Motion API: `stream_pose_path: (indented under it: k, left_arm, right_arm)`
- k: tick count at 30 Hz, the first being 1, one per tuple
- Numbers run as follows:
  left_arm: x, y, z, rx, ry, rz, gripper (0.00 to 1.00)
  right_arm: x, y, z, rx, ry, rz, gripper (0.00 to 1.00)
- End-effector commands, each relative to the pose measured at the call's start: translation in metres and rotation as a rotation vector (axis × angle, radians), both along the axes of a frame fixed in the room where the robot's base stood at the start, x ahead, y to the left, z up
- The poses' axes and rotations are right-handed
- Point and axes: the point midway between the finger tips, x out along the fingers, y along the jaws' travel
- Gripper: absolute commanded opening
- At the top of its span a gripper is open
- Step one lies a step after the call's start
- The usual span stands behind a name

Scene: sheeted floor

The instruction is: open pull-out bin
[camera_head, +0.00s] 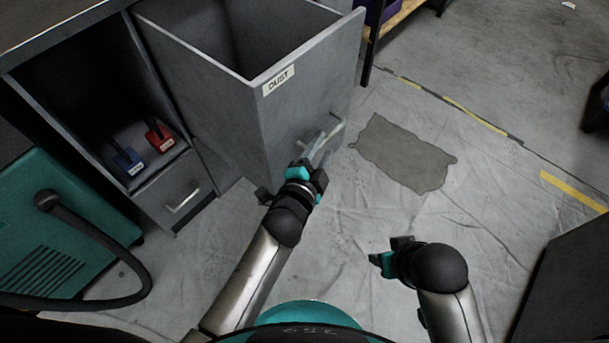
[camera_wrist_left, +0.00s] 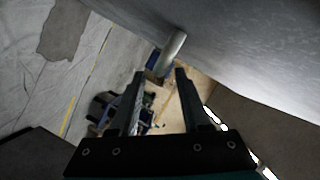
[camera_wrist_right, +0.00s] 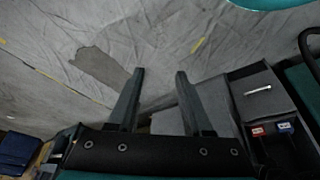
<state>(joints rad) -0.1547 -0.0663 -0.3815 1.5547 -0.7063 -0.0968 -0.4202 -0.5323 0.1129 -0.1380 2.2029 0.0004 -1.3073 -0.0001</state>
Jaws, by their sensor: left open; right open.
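The grey pull-out bin (camera_head: 283,112), labelled DUST, stands pulled out from the cabinet, with its open top showing an empty-looking inside. Its bar handle (camera_head: 325,133) is on the front face. My left gripper (camera_head: 312,168) is open at the handle's lower end; in the left wrist view the handle (camera_wrist_left: 173,50) lies just beyond and between the two fingertips (camera_wrist_left: 160,74). I cannot tell whether they touch it. My right gripper (camera_head: 384,254) is open and empty over the floor, away from the bin; its spread fingers show in the right wrist view (camera_wrist_right: 160,75).
Left of the bin, an open compartment holds a blue item (camera_head: 127,160) and a red item (camera_head: 159,138), above a small closed drawer (camera_head: 181,199). A teal machine (camera_head: 60,235) with a black hose stands at left. Floor right of the bin is clear, with a dark patch (camera_head: 405,153).

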Motion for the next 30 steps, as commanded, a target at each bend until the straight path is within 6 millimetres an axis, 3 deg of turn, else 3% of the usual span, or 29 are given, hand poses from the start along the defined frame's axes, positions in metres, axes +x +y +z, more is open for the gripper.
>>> stream_pose_path:
  k: [18, 30]
  left_arm:
    - [-0.089, 0.03, 0.022, 0.001, 0.001, 0.0, 0.47]
    - [-0.103, 0.035, 0.024, 0.001, -0.002, -0.001, 0.47]
  right_arm:
    - [-0.022, -0.004, -0.066, -0.016, 0.101, 0.002, 0.5]
    - [-0.026, -0.005, -0.076, -0.017, 0.113, 0.003, 0.5]
